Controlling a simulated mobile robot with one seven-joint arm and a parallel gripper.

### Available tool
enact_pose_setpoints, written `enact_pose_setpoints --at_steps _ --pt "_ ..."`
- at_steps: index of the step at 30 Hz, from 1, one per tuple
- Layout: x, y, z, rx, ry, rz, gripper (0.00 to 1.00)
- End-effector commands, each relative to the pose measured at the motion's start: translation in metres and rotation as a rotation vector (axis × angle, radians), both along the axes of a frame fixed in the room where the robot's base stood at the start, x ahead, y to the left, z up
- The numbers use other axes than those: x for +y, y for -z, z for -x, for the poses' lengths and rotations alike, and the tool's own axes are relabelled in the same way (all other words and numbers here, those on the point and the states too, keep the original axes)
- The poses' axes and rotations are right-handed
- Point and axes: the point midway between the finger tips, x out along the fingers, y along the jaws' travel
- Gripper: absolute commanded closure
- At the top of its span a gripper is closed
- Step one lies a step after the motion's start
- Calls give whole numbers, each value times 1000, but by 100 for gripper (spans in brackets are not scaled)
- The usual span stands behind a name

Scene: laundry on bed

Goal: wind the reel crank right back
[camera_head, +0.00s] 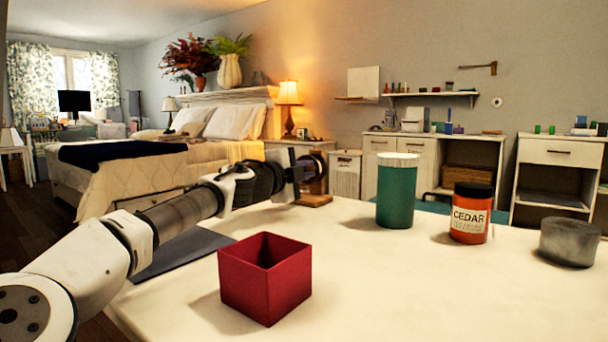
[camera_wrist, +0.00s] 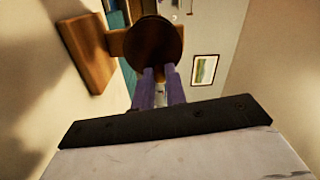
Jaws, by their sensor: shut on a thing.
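The reel stands on the white table. Its dark round disc (camera_head: 318,166) and flat wooden base (camera_head: 314,201) show just beyond my gripper (camera_head: 300,172) in the head view. In the wrist view the brown disc (camera_wrist: 154,42) faces the camera, with the wooden base (camera_wrist: 86,54) at its left. My gripper's two purple fingers (camera_wrist: 159,74) reach to the lower part of the disc, close together. They are shut on the reel's crank, whose handle is mostly hidden between the fingertips. The crank's exact angle cannot be told.
An open red box (camera_head: 265,285) stands on the table (camera_head: 400,295) in front of my arm. A green canister (camera_head: 396,196), an orange CEDAR jar (camera_head: 470,214) and a grey round tin (camera_head: 569,243) stand to the right. A dark flat mat (camera_head: 180,254) lies under my arm.

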Motion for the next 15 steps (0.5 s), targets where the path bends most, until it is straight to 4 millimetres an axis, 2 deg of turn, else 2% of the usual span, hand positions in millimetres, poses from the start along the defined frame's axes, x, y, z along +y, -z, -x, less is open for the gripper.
enact_pose_setpoints --at_steps 6,15 --pt "0 4 0 -92 -2 -126 100" --pt "0 6 0 -166 -2 -228 100"
